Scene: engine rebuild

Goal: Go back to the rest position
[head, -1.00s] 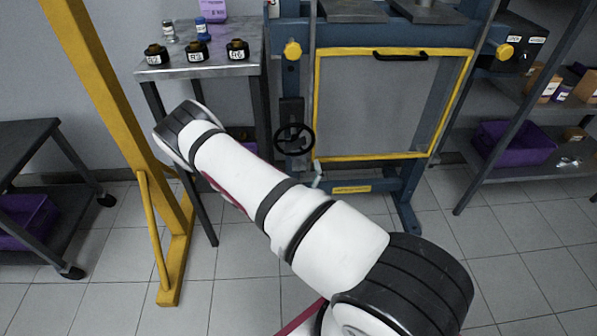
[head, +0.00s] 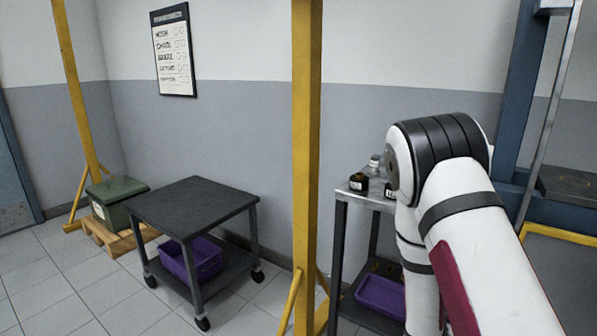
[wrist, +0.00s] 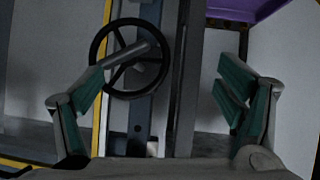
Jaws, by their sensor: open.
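My gripper (wrist: 190,70) shows in the wrist view with its two green-padded fingers spread wide apart. It is open and nothing is between the fingers. Behind the fingers in the wrist view are a black handwheel (wrist: 108,45) and a grey metal post. In the head view my white and black arm rises at the right, bent at a black-banded joint. My gripper is out of sight in the head view.
A metal side table (head: 362,198) with small dark jars (head: 358,182) stands behind my arm, a purple bin (head: 382,293) on its lower shelf. A yellow post (head: 306,150) stands mid-view. A dark cart (head: 195,203) and a green box (head: 117,203) are at left. Floor shows at lower left.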

